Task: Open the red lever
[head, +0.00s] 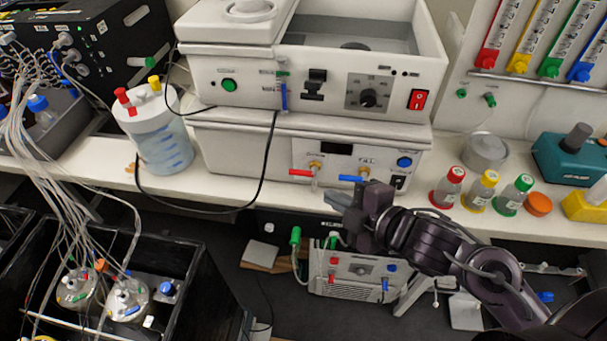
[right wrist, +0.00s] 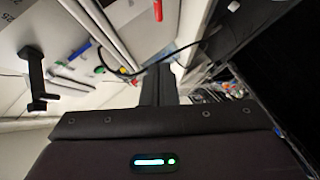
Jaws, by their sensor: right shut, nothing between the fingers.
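The red lever (head: 300,172) is on the front of the lower white device (head: 228,155), on a small brass valve, and lies roughly level, pointing left. A blue lever (head: 351,178) sits on a second valve to its right. My right gripper (head: 336,201) is shut and empty, just below and to the right of the red lever, apart from it in the picture. Its fingers show in the right wrist view (right wrist: 158,85). In that tilted view a red bar (right wrist: 158,10) and a blue bar (right wrist: 80,50) show; I cannot tell which levers they are. My left gripper is not in view.
A jar of blue liquid (head: 162,135) stands left of the device, with a black cable hanging between. Capped bottles (head: 447,188) stand at right on the bench. Another device (head: 355,275) sits below the bench. The bench edge is close to my right gripper.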

